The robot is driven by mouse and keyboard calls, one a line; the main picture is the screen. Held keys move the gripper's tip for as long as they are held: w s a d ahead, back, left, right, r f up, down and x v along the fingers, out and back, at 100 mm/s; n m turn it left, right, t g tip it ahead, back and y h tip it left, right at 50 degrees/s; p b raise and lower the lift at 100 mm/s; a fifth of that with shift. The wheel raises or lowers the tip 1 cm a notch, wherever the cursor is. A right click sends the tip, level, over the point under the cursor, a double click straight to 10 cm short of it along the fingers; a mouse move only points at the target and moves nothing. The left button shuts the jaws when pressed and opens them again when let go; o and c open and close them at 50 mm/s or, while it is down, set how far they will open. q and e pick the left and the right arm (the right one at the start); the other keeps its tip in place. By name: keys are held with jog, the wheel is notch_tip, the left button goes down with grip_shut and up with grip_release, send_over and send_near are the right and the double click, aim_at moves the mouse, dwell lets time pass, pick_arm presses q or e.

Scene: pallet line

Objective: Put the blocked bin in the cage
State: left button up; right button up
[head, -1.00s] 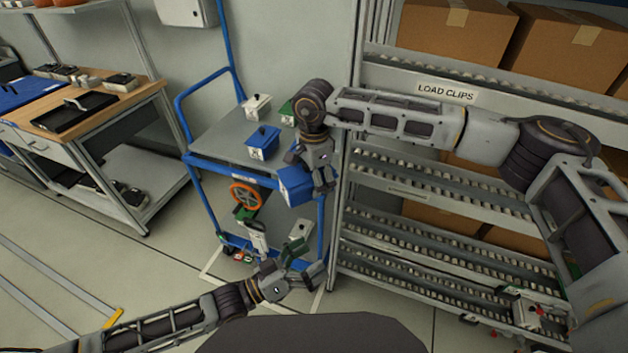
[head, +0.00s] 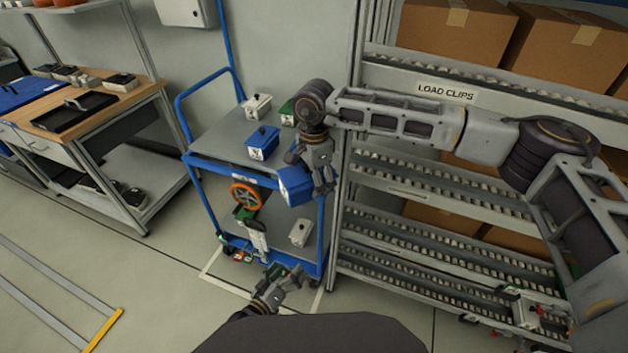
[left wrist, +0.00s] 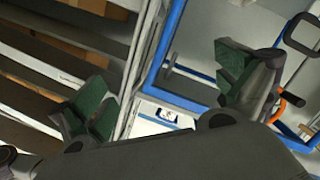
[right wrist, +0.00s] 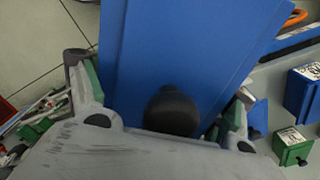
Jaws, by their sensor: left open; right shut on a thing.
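My right gripper (head: 318,178) is shut on a blue bin (head: 293,186) and holds it tilted at the front right edge of the cart's top. In the right wrist view the blue bin (right wrist: 190,55) fills the space between the fingers, with a dark round knob near the palm. My left gripper (head: 283,278) is open and empty, low in front of the cart; its spread green-padded fingers show in the left wrist view (left wrist: 165,95). I cannot tell which bin is the blocked one, and I cannot make out a cage.
The blue cart (head: 205,158) carries a white bin (head: 257,106), another blue bin (head: 263,141) and a partly hidden green bin (head: 288,112). Below are an orange handwheel (head: 245,195) and a white bin (head: 301,232). A roller rack (head: 430,185) stands right; floor at left is open.

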pick_arm(q)
jog(key=s+a+f+n+g+y, duration=0.1)
jog(key=s+a+f+g+y, duration=0.1)
jog(key=s+a+f, duration=0.5)
jog(key=s+a+f+g+y, duration=0.1)
jog(key=s+a+f+y, duration=0.15)
jog(key=f, duration=0.85)
jog(key=s+a+f+n+g+y, duration=0.1)
jog(key=s+a+f+g+y, duration=0.2)
jog(key=a+f, duration=0.45)
jog(key=s+a+f+m+g, duration=0.1)
jog(key=s+a+f+g, duration=0.1)
jog(key=s, duration=0.6)
jog(key=s+a+f+m+g+y, duration=0.1)
jog(key=s+a+f+m+g, duration=0.1)
jog(key=s+a+f, duration=0.2)
jog(key=s+a+f+m+g+y, duration=0.1)
jog(key=s+f, duration=0.5)
jog(key=s, duration=0.6)
jog(key=shift+s+a+f+m+g, duration=0.3)
jog(key=shift+s+a+m+g, duration=0.1)
jog(key=shift+a+m+g, duration=0.4)
jog(key=shift+w, duration=0.1)
pick_arm(e)
jog(key=shift+n, duration=0.3)
